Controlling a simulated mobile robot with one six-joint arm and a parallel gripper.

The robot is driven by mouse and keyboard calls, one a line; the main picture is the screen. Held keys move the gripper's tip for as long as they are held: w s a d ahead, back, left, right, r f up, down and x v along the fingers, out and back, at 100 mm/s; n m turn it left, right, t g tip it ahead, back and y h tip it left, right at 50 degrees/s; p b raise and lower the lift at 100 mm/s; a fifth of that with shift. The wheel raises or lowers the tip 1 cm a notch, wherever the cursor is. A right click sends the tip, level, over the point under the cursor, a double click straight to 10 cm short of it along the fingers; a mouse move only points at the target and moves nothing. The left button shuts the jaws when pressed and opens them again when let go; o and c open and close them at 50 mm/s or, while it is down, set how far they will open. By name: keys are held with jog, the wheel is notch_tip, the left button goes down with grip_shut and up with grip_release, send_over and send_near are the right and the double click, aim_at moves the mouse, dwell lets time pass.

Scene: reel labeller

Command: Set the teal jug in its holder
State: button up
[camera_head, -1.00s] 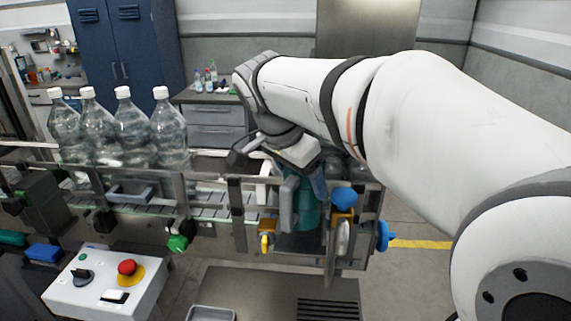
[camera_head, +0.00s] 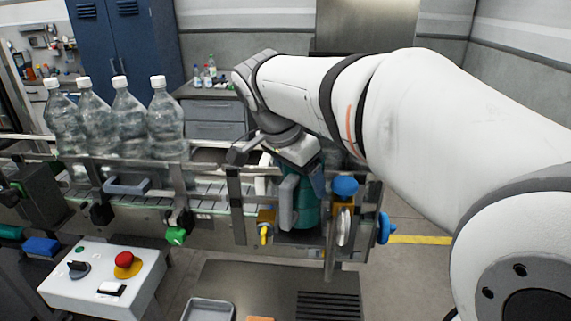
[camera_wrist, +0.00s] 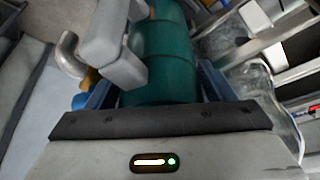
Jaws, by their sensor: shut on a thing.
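The teal jug (camera_head: 306,206) is at the right end of the conveyor, partly hidden by my gripper, a grey upright pad and metal posts. My gripper (camera_head: 303,178) reaches down from above and is shut on the jug. In the wrist view the teal jug (camera_wrist: 165,55) fills the space between my blue-grey fingers (camera_wrist: 160,92). A grey bracket (camera_wrist: 112,50) stands close against the jug's left side there. I cannot make out the holder clearly or tell whether the jug rests in it.
Several clear bottles (camera_head: 166,120) with white caps stand on the conveyor at left. Blue knobs (camera_head: 345,187) and a yellow one flank the jug. A control box (camera_head: 105,280) with a red button is at front left. A metal plate with a tray (camera_head: 208,310) lies below.

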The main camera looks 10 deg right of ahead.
jog(key=shift+f+b, duration=0.75)
jog(key=shift+f, duration=0.2)
jog(key=o, duration=1.6)
jog(key=shift+c, duration=0.2)
jog(key=v, duration=0.8)
jog(key=shift+f, duration=0.1)
